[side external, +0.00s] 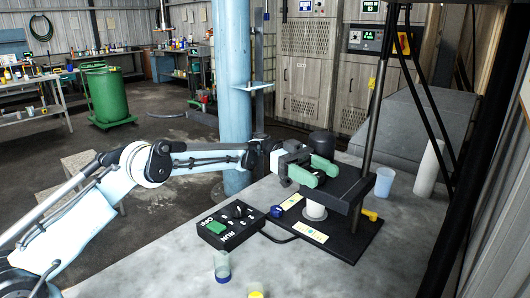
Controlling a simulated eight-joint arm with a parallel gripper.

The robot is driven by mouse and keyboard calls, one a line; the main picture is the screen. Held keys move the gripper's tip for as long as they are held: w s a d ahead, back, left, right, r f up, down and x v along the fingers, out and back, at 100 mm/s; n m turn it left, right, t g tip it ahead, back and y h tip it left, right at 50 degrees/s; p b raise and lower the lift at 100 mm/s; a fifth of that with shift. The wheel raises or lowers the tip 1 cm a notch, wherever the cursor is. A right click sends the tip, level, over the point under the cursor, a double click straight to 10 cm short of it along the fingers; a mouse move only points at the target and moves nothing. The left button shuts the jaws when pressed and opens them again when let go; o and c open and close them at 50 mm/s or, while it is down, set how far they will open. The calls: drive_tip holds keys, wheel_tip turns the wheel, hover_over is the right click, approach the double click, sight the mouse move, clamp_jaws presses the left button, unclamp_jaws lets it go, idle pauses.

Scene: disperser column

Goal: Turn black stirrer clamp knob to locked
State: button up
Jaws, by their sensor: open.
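My gripper (309,172) has green fingers and reaches in from the left, just left of the disperser's column. Its fingers are apart, beside the black clamp block (343,192) on the stand. I cannot make out the black stirrer clamp knob; the fingers and block may hide it, so I cannot tell its position or whether the gripper touches it. A blue knob (276,211) sits at the left edge of the black base plate (345,243), and a yellow knob (370,215) at its right. A white vessel (316,210) stands under the block.
A black control box (230,226) with a green button lies left of the base. A pale blue cup (384,181) and a white cylinder (429,168) stand right. A dark cylinder (322,143) stands behind my gripper.

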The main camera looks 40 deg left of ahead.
drive_tip(key=w+a, duration=0.1)
drive_tip(key=a, duration=0.6)
drive_tip(key=shift+w, duration=0.2)
